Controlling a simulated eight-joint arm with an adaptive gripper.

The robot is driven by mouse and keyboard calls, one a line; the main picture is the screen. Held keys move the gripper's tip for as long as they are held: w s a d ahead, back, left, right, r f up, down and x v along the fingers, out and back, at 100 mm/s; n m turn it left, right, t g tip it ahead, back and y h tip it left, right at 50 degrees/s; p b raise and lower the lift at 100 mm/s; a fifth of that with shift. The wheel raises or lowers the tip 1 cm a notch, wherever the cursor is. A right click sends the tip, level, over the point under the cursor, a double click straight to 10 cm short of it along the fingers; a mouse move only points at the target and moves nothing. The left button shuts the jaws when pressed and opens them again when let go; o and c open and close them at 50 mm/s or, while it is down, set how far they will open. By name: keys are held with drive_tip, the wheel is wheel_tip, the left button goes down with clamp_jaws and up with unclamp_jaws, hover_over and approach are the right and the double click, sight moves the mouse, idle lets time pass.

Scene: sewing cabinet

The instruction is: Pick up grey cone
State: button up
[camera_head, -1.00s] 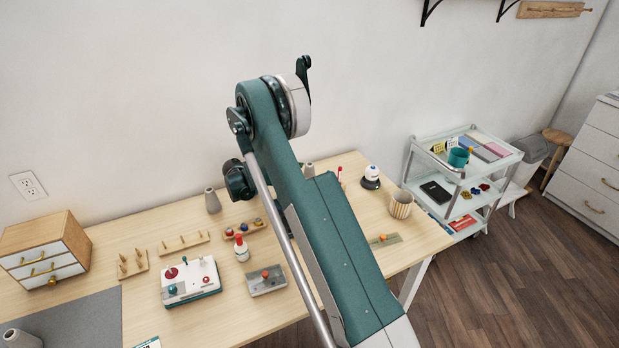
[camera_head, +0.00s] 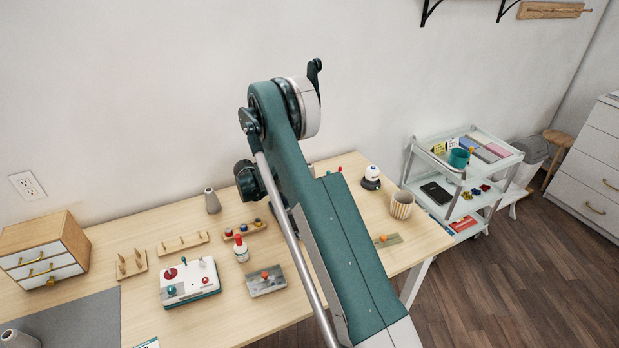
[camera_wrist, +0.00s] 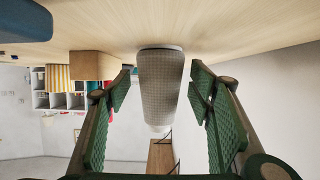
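In the wrist view, a grey cone (camera_wrist: 160,95) with a textured surface stands between the two green fingers of my gripper (camera_wrist: 160,80). The fingers are spread, with a visible gap on each side of the cone. The table shows at the top of this view, so the picture is upside down. In the head view my arm hides the gripper. One grey cone (camera_head: 212,201) stands at the back of the table, and another (camera_head: 18,339) is at the lower left corner. A small part of a third (camera_head: 310,168) shows behind my arm. I cannot tell which one is between the fingers.
A wooden drawer box (camera_head: 45,250), a white control box (camera_head: 190,282), peg racks (camera_head: 184,242), a red-capped bottle (camera_head: 241,250) and a striped cup (camera_head: 401,205) stand on the table (camera_head: 120,220). A white cart (camera_head: 462,175) stands to the right. The wall is close behind.

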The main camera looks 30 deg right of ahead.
drive_tip(key=c, duration=1)
drive_tip(key=shift+r, duration=0.1)
wheel_tip(320, 180, up, 10)
drive_tip(key=p, duration=0.2)
idle(0.4)
